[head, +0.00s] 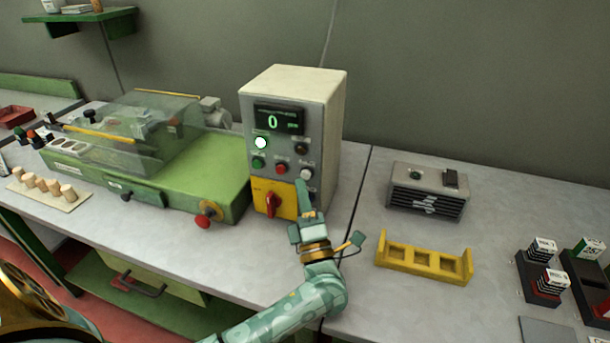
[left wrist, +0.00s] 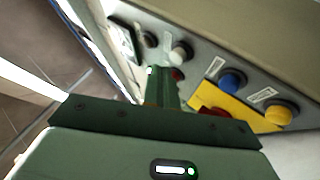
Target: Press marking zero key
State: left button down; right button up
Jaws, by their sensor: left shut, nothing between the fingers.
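The grey control box (head: 338,120) stands on the bench, its display (head: 279,121) reading 0. Its front carries a lit white button (head: 261,143), a dark button (head: 301,148), a green button (head: 259,162), a red button (head: 281,168) and a pale button (head: 306,173). I cannot read which is the zero key. My left gripper (head: 302,185) is shut and empty, just below the pale button; contact cannot be told. In the left wrist view its fingers (left wrist: 160,75) point at the panel, near a white button (left wrist: 180,52), with blue (left wrist: 232,80) and yellow (left wrist: 279,114) buttons to the right.
A red rotary switch (head: 271,204) on a yellow plate sits left of my gripper. The green machine (head: 215,165) with a clear cover stands left. A yellow rack (head: 424,262) and a grey vented box (head: 428,190) stand right.

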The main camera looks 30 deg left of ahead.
pick_arm(q)
jog(key=shift+s+d+p, duration=0.2)
jog(key=shift+s+p, duration=0.15)
jog(key=shift+s, duration=0.45)
jog(key=shift+s+d+p, duration=0.15)
jog(key=shift+s+p, duration=0.15)
jog(key=shift+s, duration=0.55)
jog(key=shift+s+d+p, duration=0.2)
jog(key=shift+s+p, duration=0.15)
jog(key=shift+s, duration=0.45)
